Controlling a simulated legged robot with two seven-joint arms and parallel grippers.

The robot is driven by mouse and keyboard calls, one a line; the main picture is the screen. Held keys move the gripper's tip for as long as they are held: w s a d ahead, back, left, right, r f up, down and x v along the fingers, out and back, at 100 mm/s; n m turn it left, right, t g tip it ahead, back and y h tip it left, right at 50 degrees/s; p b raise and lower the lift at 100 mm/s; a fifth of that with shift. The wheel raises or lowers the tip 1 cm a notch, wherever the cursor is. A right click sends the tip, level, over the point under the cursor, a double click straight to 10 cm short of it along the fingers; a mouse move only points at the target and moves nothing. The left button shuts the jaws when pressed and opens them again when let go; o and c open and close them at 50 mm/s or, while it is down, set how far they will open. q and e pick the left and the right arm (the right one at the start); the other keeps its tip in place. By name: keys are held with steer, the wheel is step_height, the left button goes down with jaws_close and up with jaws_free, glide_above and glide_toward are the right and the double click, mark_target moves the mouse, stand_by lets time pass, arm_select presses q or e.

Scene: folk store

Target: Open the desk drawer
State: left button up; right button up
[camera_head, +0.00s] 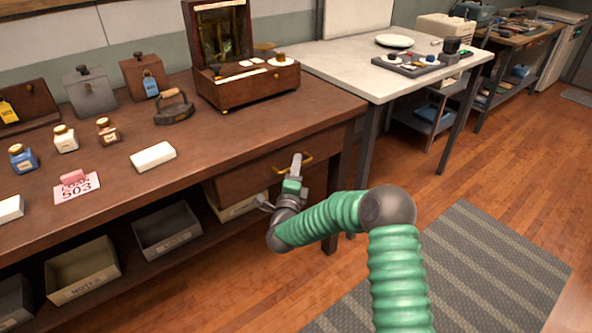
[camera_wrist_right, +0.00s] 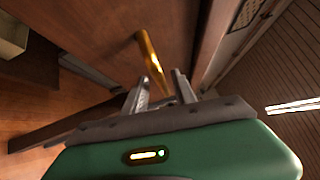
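The wooden desk (camera_head: 225,140) has a drawer (camera_head: 245,180) under its right end, with a brass bar handle (camera_head: 307,158) on the front. The drawer looks shut or nearly so; I cannot tell exactly. My right gripper (camera_head: 296,168) is at the handle, partly covering its middle. In the right wrist view, the fingers (camera_wrist_right: 160,88) stand apart and the brass handle (camera_wrist_right: 150,58) runs down into the space between them. I cannot tell whether either finger touches it. My left gripper is not in view.
On the desk stand an open wooden box (camera_head: 245,88), an iron (camera_head: 174,108), a white block (camera_head: 153,157) and small bottles. Bins (camera_head: 168,230) sit on the shelf below. A pale table (camera_head: 375,80) is behind. The floor in front, with a striped rug (camera_head: 480,270), is clear.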

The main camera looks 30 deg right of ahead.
steer(key=shift+r, duration=0.1)
jaws_close()
stand_by(1.4)
